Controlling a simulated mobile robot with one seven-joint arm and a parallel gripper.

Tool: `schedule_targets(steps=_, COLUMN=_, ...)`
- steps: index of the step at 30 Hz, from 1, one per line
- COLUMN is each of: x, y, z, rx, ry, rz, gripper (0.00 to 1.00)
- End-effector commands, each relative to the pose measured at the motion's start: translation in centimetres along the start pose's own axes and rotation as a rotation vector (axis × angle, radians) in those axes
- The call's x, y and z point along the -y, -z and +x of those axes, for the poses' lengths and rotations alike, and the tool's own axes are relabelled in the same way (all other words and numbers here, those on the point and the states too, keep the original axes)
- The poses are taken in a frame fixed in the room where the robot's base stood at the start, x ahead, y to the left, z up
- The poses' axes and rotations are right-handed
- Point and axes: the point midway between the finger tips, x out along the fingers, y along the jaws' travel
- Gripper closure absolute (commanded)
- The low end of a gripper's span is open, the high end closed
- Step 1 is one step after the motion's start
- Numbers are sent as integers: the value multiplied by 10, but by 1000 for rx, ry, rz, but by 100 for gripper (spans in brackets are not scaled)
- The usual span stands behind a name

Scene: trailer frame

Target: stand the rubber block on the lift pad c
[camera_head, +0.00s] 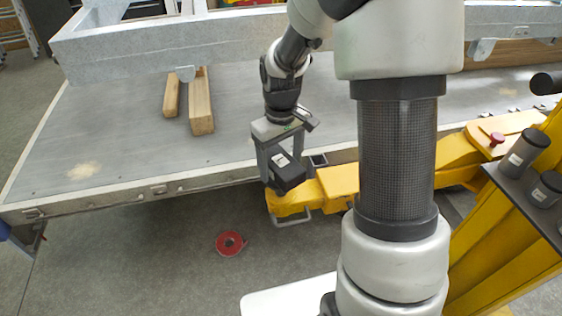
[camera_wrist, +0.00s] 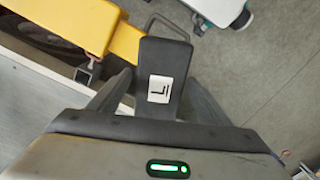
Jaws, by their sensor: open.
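The rubber block is a dark block (camera_head: 290,177) with a white label, beside the near edge of the trailer deck. It also shows in the wrist view (camera_wrist: 163,62), with a dark mark on its label. My gripper (camera_head: 277,163) points down with its fingers on either side of the block; in the wrist view the fingers (camera_wrist: 158,82) are apart. A yellow lift arm (camera_head: 288,203) lies below and beside the block. No lettered pad can be read, so I cannot tell which part is lift pad c. Whether the block rests on anything is hidden.
The trailer deck (camera_head: 110,135) carries two wooden beams (camera_head: 201,105) under a grey frame (camera_head: 150,45). A red tape roll (camera_head: 230,243) lies on the floor. Dark cylinders (camera_head: 527,148) stand on a tray by the yellow post at right. Floor at lower left is mostly clear.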

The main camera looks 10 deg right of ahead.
Motion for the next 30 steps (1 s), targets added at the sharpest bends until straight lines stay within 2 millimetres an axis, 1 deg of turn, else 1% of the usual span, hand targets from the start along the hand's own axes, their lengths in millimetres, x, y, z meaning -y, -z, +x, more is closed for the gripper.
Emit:
schedule_targets(steps=5, x=0, y=0, z=-9, rx=-1, ry=-1, rz=0, gripper=28)
schedule_targets(steps=8, x=0, y=1, z=-25, rx=-4, ry=-2, rz=1, gripper=28)
schedule_targets(steps=15, x=-1, y=1, z=-78, rx=-5, ry=-2, rz=1, gripper=28)
schedule_targets(steps=18, x=0, y=1, z=-96, rx=-4, ry=-2, rz=0, gripper=28)
schedule_targets(steps=21, x=0, y=1, z=-110, rx=-3, ry=-1, rz=0, gripper=28)
schedule_targets(steps=25, x=0, y=0, z=-121, rx=-3, ry=-2, rz=1, gripper=28)
schedule_targets(steps=28, x=3, y=-7, z=-134, rx=-22, ry=-13, rz=15, gripper=28)
schedule_targets(steps=30, x=8, y=-19, z=-150, rx=-54, ry=-31, rz=39, gripper=28)
